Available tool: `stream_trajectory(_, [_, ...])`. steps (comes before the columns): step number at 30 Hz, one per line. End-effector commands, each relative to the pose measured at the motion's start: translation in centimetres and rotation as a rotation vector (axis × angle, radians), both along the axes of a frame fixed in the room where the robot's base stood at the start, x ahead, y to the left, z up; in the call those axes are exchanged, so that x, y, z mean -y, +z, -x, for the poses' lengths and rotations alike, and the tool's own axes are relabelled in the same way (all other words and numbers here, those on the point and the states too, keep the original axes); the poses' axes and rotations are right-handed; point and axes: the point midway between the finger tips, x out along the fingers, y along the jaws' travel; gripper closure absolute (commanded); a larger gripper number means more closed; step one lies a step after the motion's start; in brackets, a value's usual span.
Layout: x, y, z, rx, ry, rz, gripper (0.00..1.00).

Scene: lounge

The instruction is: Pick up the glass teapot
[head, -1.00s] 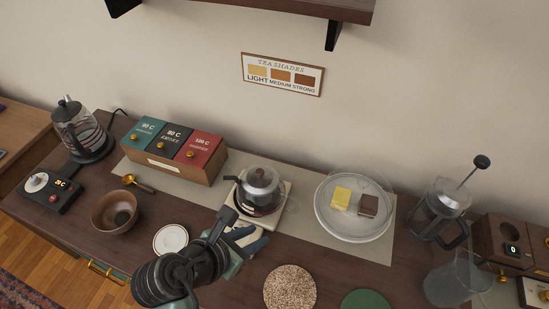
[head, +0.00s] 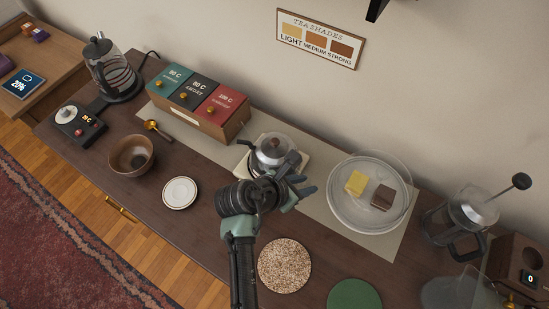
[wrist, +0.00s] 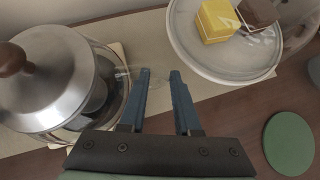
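The glass teapot (head: 270,150), with a metal lid and brown knob, stands upright on a light square base (head: 243,166) on the dark wooden counter. My gripper (head: 299,176) is open at the teapot's right side. In the wrist view the teapot (wrist: 52,82) fills the left side, its lid in clear view. My gripper's two blue fingers (wrist: 160,76) are apart there, the left one close beside the glass body. A faint clear glass part shows near the fingertips; I cannot tell whether it lies between them. My arm hides part of the teapot's front in the head view.
A glass-domed plate (head: 367,218) with a yellow and a brown block stands right of the teapot. The tea box (head: 190,120) is behind left. A speckled round mat (head: 285,265) and green mat (head: 354,294) lie in front. A saucer (head: 180,193) and bowl (head: 131,154) are left.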

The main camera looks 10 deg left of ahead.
Motion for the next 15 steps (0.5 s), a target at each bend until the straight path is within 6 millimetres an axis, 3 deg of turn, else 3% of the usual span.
stream_trajectory(7, [1.6,-2.5,-1.9,-0.002,-0.001,0.0,0.69])
stream_trajectory(15, [1.9,-2.9,-2.3,0.0,-0.001,-0.001,0.69])
